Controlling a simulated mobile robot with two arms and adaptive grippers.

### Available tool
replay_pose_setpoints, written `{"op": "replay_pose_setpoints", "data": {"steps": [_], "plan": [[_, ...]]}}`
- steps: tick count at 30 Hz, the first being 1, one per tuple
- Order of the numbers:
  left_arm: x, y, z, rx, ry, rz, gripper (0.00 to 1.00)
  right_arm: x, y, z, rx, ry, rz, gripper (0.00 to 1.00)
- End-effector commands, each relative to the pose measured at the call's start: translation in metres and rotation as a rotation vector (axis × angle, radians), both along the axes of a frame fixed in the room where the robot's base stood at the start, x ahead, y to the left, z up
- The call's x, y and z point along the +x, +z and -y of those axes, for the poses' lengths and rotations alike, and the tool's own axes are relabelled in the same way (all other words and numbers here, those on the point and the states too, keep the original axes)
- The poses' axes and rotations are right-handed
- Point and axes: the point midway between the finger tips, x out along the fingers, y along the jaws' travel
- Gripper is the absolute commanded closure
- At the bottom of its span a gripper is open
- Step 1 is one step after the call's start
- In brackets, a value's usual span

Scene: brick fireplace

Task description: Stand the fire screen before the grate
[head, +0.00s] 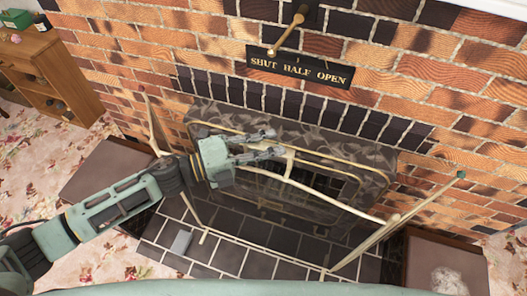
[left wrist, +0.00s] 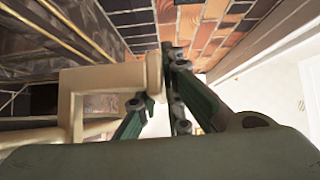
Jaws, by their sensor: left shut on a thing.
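The fire screen (head: 399,226) is a folding brass-coloured frame with angled side wings and a see-through middle. It spans the front of the dark fireplace opening over the tiled hearth. Whether its feet touch the tiles is unclear. The grate (head: 318,181) shows dimly behind it, inside the mottled dark stone surround (head: 340,147). My left gripper (head: 277,143) reaches in from the left and is shut on the screen near its top rail. In the left wrist view, the pale brass part of the screen (left wrist: 100,82) lies against the fingers (left wrist: 160,105). My right gripper is out of view.
Brown blocks flank the hearth at left (head: 105,172) and right (head: 436,262). A lever (head: 286,31) and a lettered plate (head: 298,73) are on the brick wall. A wooden cabinet (head: 50,75) stands far left.

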Motion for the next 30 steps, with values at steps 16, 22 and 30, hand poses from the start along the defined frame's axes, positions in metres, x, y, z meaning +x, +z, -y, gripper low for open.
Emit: {"op": "replay_pose_setpoints", "data": {"steps": [16, 22, 30], "plan": [[0.0, 0.002, 0.001, -0.003, -0.002, 0.002, 0.71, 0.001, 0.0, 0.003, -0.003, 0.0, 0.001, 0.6], [-0.002, -0.004, -0.004, 0.004, 0.002, -0.003, 0.71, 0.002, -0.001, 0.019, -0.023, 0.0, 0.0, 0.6], [-0.022, -0.002, -0.038, 0.002, 0.0, -0.002, 0.71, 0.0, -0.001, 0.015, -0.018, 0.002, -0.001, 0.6]]}}
